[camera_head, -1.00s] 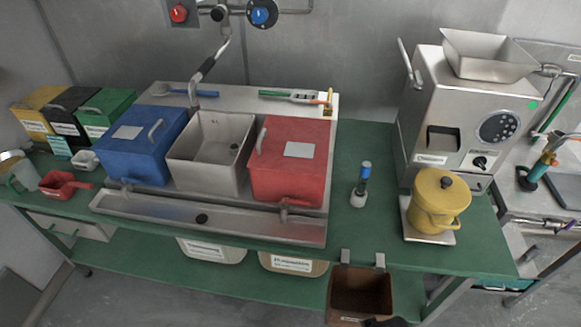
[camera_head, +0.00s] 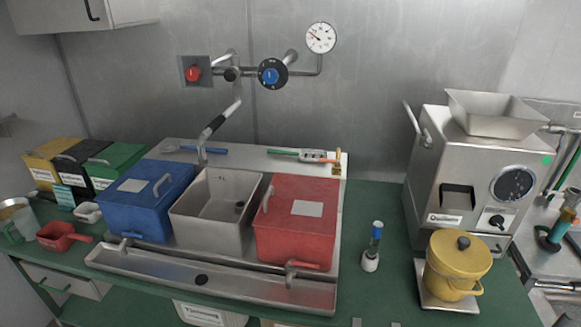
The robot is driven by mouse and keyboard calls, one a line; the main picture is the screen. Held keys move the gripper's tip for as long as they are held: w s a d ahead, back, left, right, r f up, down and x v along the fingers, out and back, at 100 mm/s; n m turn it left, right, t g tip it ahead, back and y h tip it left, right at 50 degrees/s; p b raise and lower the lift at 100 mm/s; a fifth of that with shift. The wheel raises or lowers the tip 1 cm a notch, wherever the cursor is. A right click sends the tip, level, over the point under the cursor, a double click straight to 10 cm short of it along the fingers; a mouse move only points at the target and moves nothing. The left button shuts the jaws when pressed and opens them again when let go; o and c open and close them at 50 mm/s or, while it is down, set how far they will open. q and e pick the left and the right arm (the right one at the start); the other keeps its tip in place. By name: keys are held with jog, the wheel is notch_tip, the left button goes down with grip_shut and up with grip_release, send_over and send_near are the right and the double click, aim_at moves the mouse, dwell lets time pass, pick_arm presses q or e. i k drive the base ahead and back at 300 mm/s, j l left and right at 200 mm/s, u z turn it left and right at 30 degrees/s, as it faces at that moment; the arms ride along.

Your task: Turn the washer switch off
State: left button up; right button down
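A red round knob (camera_head: 193,74) sits on a grey square plate on the back wall, left of the pipework. A blue knob (camera_head: 270,76) in a black round dial is mounted on the pipe to its right. A pressure gauge (camera_head: 320,38) is on the pipe at upper right. A spout with a black grip (camera_head: 214,124) hangs down from the pipe behind the basin. The metal washing unit (camera_head: 135,261) below holds an open grey basin (camera_head: 185,229) between blue and red boxes. I cannot tell which knob the task calls the washer switch. Neither gripper shows.
The blue box (camera_head: 120,215) and red box (camera_head: 320,240) have lids with handles. A steel grinder (camera_head: 470,125) with a black knob (camera_head: 497,221) and a yellow pot (camera_head: 455,285) stand at right. A small bottle (camera_head: 371,262) stands on the green table. A red scoop (camera_head: 58,238) is at left.

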aim_at(497, 220)
jog(key=z, duration=1.5)
jog(key=i+l+u, duration=0.1)
jog(key=l, duration=0.2)
jog(key=i+l+u, duration=0.25)
jog(key=l, duration=0.4)
jog(key=i+l+u, duration=0.2)
jog(key=l, duration=0.45)
jog(key=i, duration=0.1)
